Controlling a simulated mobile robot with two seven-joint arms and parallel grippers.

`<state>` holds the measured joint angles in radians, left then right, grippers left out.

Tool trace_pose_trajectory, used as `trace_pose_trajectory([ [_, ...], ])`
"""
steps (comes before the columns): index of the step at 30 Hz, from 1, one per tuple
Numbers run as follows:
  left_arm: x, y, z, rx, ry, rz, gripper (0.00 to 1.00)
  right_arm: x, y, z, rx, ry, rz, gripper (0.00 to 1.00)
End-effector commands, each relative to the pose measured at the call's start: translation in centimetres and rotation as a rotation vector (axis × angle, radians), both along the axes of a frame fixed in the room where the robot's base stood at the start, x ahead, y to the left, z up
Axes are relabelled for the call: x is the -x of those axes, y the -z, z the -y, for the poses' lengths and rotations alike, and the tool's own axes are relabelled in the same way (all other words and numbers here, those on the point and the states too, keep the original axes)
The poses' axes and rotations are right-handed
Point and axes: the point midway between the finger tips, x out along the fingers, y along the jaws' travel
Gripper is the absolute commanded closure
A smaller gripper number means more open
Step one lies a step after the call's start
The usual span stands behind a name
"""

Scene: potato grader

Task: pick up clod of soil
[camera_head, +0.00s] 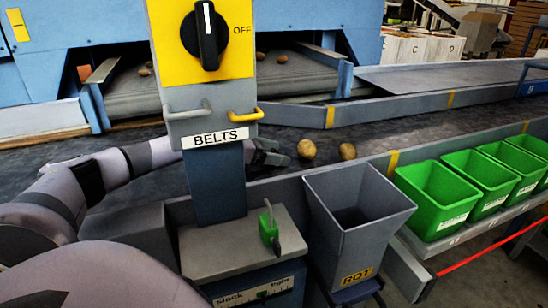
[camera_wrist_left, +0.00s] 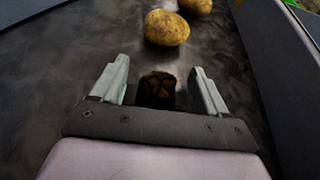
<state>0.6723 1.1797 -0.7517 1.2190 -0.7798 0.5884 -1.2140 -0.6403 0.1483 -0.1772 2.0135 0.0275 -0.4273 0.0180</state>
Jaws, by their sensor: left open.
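The clod of soil (camera_wrist_left: 158,90) is a dark brown, rough lump on the dark belt. It shows in the left wrist view between the two fingers of my left gripper (camera_wrist_left: 160,88), with a gap on either side. In the head view my left gripper (camera_head: 272,152) is low over the belt, just behind the BELTS control post. The clod cannot be made out there. My left gripper is open. My right gripper does not show.
Two potatoes lie on the belt past my fingertips, the nearer one (camera_wrist_left: 166,28) and another (camera_head: 347,151). The BELTS post (camera_head: 217,185) stands in front of my left arm. A grey ROT bin (camera_head: 375,235) and several green crates (camera_head: 437,212) line the near side.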

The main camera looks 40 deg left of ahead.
Motion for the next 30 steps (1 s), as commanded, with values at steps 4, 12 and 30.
trace_pose_trajectory([
  [4, 0.0, 0.0, 0.0, 0.000, 0.000, 0.000, 0.68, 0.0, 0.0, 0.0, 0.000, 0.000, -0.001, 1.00],
  [12, 0.0, -0.1, 0.0, 0.000, -0.001, 0.001, 0.85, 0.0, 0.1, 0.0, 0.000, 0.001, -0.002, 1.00],
  [30, 0.0, -9.3, -0.1, -0.004, 0.000, 0.009, 0.85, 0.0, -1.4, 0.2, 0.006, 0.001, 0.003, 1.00],
])
